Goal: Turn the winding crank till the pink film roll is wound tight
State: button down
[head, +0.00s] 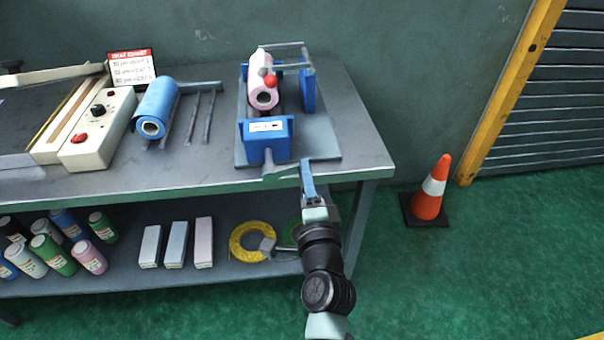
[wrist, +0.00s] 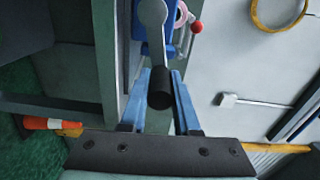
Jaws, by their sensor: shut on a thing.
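The pink film roll (head: 263,82) lies in the blue-ended winder (head: 265,139) on the grey bench; its end also shows in the wrist view (wrist: 181,14). The grey winding crank (head: 282,170) sticks out from the winder's near end, at the bench's front edge. In the wrist view its black handle (wrist: 160,88) stands between the blue fingers of my gripper (wrist: 161,75). My gripper (head: 308,175) is shut on this handle. In the head view my fingers hide the handle. I cannot tell how tight the film is.
A red ball knob (head: 270,80) sits beside the pink roll. A blue roll (head: 156,108) and a cream control box (head: 98,129) stand to the left. The lower shelf holds bottles, boxes and a yellow coil (head: 236,243). An orange cone (head: 431,190) stands right; floor between is clear.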

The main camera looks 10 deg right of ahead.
jog(key=shift+a+f+m+b, duration=0.1)
jog(key=shift+f+m+b, duration=0.15)
jog(key=shift+f+m, duration=0.95)
jog(key=shift+a+f+m+b, duration=0.1)
jog(key=shift+f+m+b, duration=0.35)
jog(key=shift+m, duration=1.2)
jog(key=shift+a+f+m+b, duration=0.1)
jog(key=shift+f+m, duration=0.95)
jog(key=shift+m, duration=0.4)
jog(key=c, duration=0.7)
grip_release()
jog(key=shift+o, duration=0.2)
jog(key=shift+s, duration=0.1)
jog(key=s, duration=1.2)
jog(key=shift+s, duration=0.4)
